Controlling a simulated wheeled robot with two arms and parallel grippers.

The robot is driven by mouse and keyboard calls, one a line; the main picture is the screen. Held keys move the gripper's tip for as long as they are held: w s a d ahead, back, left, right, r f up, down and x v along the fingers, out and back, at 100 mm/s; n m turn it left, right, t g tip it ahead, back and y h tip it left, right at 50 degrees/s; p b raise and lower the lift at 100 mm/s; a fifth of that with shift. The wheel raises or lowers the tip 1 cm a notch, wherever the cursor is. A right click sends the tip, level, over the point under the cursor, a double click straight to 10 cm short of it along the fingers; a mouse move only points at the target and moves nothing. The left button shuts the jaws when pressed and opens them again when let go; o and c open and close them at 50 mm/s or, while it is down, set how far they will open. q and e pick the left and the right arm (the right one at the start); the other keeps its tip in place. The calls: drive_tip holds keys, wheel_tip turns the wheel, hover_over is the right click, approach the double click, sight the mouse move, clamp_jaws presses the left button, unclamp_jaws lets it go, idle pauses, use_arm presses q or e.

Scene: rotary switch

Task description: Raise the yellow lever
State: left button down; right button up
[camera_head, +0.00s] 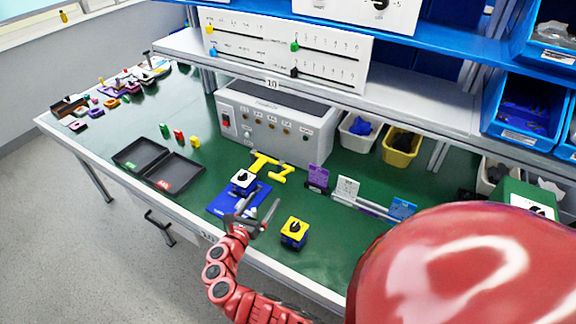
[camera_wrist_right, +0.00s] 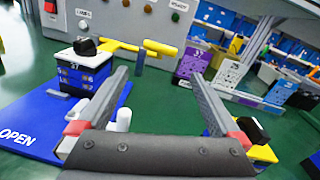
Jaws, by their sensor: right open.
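A yellow lever with bar-like arms (camera_head: 265,165) lies low in front of the grey control box; it also shows at the top of the wrist view (camera_wrist_right: 125,47). My right gripper (camera_head: 262,215) is open with nothing between its fingers. It is over the green bench, nearer the front edge than the lever, beside the blue OPEN base. In the wrist view the two fingers (camera_wrist_right: 160,95) spread apart, with the lever beyond them. My left gripper is not in view.
The blue base (camera_head: 222,207) carries a box with a black knob (camera_head: 242,180). A yellow-topped rotary switch (camera_head: 294,232) stands right of the gripper. Purple and white cards (camera_head: 318,177) stand behind. The grey control box (camera_head: 285,125) closes off the back. Black trays (camera_head: 140,153) lie left.

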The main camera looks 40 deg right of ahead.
approach(283, 173)
drive_tip(key=x, duration=0.2)
drive_tip(key=b+x, duration=0.1)
drive_tip(key=x, duration=0.1)
drive_tip(key=b+x, duration=0.1)
drive_tip(key=x, duration=0.2)
drive_tip(key=b+x, duration=0.2)
drive_tip(key=x, duration=0.1)
drive_tip(key=shift+w+d+f, duration=0.1)
drive_tip(key=shift+w+f, duration=0.05)
drive_tip(key=shift+f, duration=0.15)
drive_tip(key=shift+w+d+r, duration=0.15)
drive_tip(key=shift+w+d, duration=0.2)
drive_tip(key=shift+d, duration=0.2)
clamp_jaws()
